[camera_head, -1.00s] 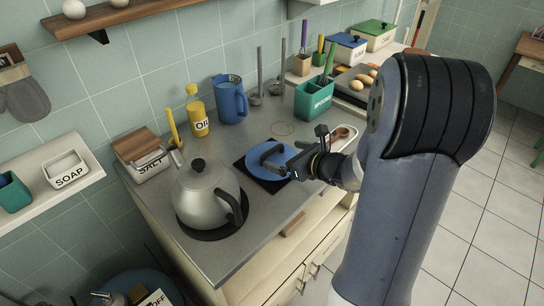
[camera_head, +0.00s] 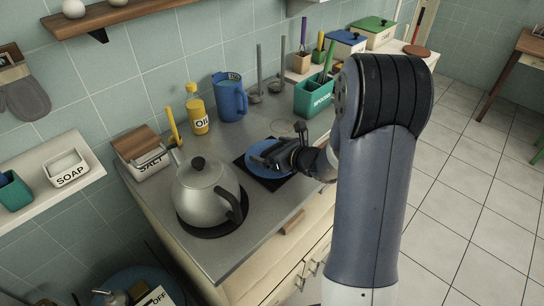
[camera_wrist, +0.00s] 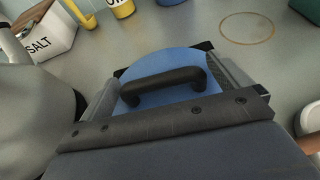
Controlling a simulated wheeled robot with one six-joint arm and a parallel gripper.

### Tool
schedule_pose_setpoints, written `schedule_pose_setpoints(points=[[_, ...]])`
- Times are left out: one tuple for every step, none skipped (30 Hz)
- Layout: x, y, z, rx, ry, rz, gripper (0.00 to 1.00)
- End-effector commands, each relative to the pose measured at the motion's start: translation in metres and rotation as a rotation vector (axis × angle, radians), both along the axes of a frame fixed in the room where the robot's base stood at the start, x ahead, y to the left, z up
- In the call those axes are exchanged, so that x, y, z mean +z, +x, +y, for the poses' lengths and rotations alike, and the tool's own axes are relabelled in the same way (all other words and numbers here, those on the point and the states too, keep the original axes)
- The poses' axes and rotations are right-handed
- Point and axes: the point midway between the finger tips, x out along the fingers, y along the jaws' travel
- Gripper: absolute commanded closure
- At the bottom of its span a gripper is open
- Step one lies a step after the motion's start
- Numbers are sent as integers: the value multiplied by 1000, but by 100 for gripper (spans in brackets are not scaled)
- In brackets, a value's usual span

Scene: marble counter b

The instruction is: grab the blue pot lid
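The blue pot lid (camera_head: 262,146) lies on a dark square mat (camera_head: 243,163) on the counter, to the right of the kettle. In the wrist view the lid (camera_wrist: 170,62) shows its black arched handle (camera_wrist: 163,86) upright in the middle. My gripper (camera_head: 272,158) is over the lid and covers part of it in the head view. In the wrist view its fingers are spread, one on either side of the handle, with gaps visible between. I cannot tell whether the fingertips touch the lid.
A grey kettle (camera_head: 203,190) stands close on the left. A blue jug (camera_head: 230,100), a yellow oil bottle (camera_head: 197,112) and a green utensil holder (camera_head: 314,98) stand behind. A salt box (camera_head: 146,160) is at the left wall.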

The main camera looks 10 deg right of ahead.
Motion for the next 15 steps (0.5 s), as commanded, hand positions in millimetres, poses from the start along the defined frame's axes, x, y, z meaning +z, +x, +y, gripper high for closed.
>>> schedule_pose_setpoints(points=[[0,0,0,0,0,0,7],[0,0,0,0,0,0,10],[0,0,0,0,0,0,13],[0,0,0,0,0,0,16],[0,0,0,0,0,0,18],[0,0,0,0,0,0,21],[0,0,0,0,0,0,24],[0,0,0,0,0,0,26],[0,0,0,0,0,0,29],[0,0,0,0,0,0,32],[0,0,0,0,0,0,34],[0,0,0,0,0,0,38],[0,0,0,0,0,0,40],[0,0,0,0,1,-1,41],[0,0,0,0,1,-1,41]])
